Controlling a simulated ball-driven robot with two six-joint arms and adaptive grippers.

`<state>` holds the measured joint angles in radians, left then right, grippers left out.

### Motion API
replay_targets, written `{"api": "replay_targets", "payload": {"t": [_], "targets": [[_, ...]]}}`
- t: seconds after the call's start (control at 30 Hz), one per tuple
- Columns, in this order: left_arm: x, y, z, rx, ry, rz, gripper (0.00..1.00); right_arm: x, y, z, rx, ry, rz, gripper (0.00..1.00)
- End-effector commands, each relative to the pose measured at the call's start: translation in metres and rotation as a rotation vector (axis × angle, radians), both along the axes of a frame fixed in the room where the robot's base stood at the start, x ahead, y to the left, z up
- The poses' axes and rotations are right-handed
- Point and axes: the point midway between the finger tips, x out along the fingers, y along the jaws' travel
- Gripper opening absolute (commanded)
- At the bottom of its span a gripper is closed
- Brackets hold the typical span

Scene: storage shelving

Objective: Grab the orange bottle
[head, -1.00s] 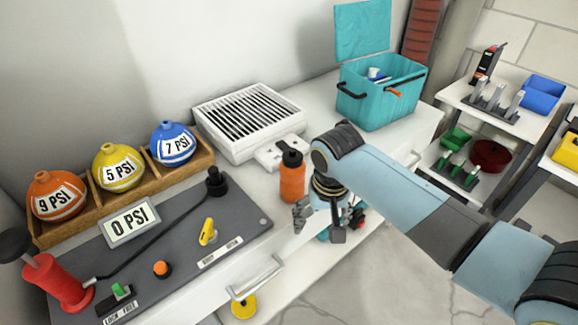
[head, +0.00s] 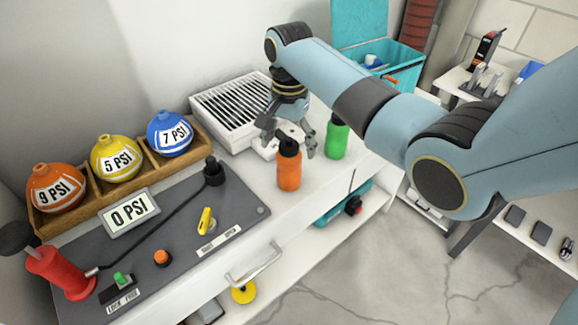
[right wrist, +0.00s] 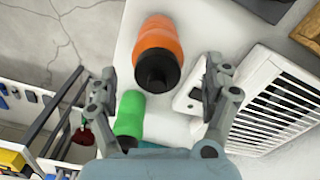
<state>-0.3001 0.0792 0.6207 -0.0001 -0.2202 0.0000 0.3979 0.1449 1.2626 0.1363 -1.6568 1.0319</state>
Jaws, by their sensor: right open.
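The orange bottle (head: 289,168) with a black cap stands upright on the white counter, right of the grey panel. My right gripper (head: 290,142) is open and empty, above and just behind the bottle, its fingers pointing down. In the right wrist view the orange bottle (right wrist: 158,48) lies ahead, between the lines of the two spread fingers (right wrist: 160,95) and beyond their tips. I cannot tell whether a finger touches it. A green bottle (head: 337,138) stands to the right of the orange one; it also shows in the right wrist view (right wrist: 130,115). My left gripper is not in view.
A white slatted unit (head: 232,108) stands behind the gripper. The grey panel (head: 180,235) with a lever and knobs is to the left. A teal cooler (head: 400,72) stands at the back right. The counter's front edge is close to the orange bottle.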

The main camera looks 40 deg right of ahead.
Motion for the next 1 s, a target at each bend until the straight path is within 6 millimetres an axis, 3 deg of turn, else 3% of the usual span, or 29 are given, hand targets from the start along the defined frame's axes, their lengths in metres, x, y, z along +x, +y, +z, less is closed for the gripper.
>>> {"api": "replay_targets", "payload": {"t": [0.4, 0.7, 1.0], "targets": [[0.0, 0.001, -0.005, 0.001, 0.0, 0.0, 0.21, -0.004, 0.001, -0.052, 0.0, 0.001, 0.001, 0.84], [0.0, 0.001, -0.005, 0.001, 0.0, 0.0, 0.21, -0.003, 0.001, -0.058, -0.001, -0.002, 0.002, 0.84], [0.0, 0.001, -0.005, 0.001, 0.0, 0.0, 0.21, -0.004, 0.001, -0.057, 0.0, -0.001, 0.002, 0.46]]}}
